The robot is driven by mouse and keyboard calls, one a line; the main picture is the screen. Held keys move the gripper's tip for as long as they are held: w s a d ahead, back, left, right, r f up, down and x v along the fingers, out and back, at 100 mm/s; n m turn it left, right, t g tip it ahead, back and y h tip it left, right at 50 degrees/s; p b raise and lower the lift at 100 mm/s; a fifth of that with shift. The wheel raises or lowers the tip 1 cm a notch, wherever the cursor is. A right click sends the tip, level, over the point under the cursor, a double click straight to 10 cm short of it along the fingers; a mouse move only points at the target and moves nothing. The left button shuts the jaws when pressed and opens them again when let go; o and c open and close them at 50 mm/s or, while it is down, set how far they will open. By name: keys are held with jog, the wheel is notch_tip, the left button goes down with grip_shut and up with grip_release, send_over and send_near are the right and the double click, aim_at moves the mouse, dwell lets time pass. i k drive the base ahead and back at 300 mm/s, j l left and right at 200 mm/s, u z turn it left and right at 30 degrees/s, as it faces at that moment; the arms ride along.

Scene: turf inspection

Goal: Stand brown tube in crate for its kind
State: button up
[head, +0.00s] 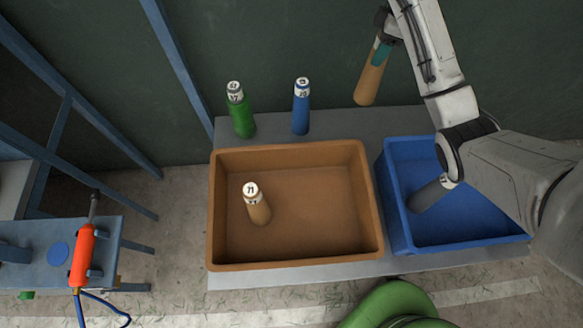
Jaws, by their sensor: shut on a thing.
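My gripper (382,46) is shut on a brown tube (369,84) and holds it up, slightly tilted, behind the crates and above the back of the table. The tube's upper end is hidden by the gripper. A brown crate (296,264) stands at the front middle of the table. A brown tube with a white cap marked 71 (258,208) stands inside it, left of the middle. A blue crate (396,215) stands to the right, partly covered by my arm. A grey tube (428,195) is inside the blue crate.
A green tube (241,115) and a blue tube (301,113) stand on the grey table (340,130) behind the brown crate. The right half of the brown crate is free. A blue bench (45,255) with an orange tool (83,256) is at left. A green object (395,303) is in front.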

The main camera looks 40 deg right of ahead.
aim_at(319, 202)
jog(key=k+l, duration=0.15)
jog(key=l, duration=0.2)
jog(key=k+l, duration=0.35)
jog(key=l, duration=0.3)
